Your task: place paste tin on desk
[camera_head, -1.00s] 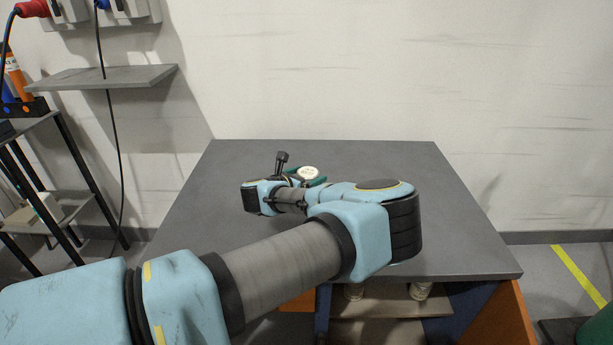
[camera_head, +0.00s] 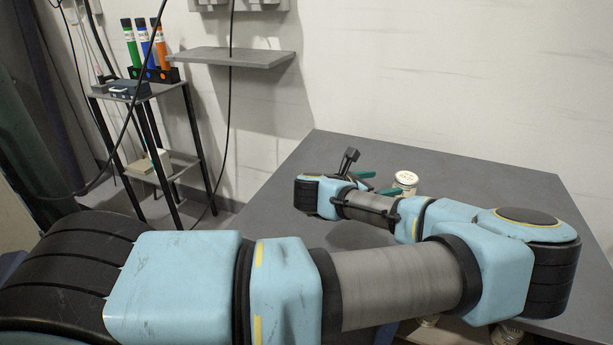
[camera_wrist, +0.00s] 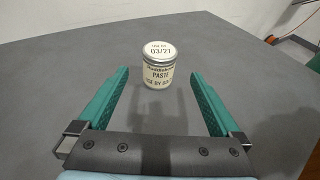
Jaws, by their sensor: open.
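The paste tin (camera_wrist: 159,68) is a small cream tin with a silver-rimmed lid and dark lettering. It stands upright on the grey desk (camera_wrist: 245,75). In the head view the tin (camera_head: 405,182) is on the desk (camera_head: 470,172), just beyond my gripper. My gripper (camera_wrist: 161,72) is open, with its two green fingers apart on either side of the tin's near side. The tin is at about the level of the fingertips, and nothing is gripped. In the head view the green fingers (camera_head: 376,184) show beside the tin, partly hidden by my arm.
A dark rack (camera_head: 150,95) with green, blue and orange tubes stands at the left. A grey wall shelf (camera_head: 232,57) is above the floor gap between rack and desk. A black cable (camera_head: 231,110) hangs there. The desk around the tin looks clear.

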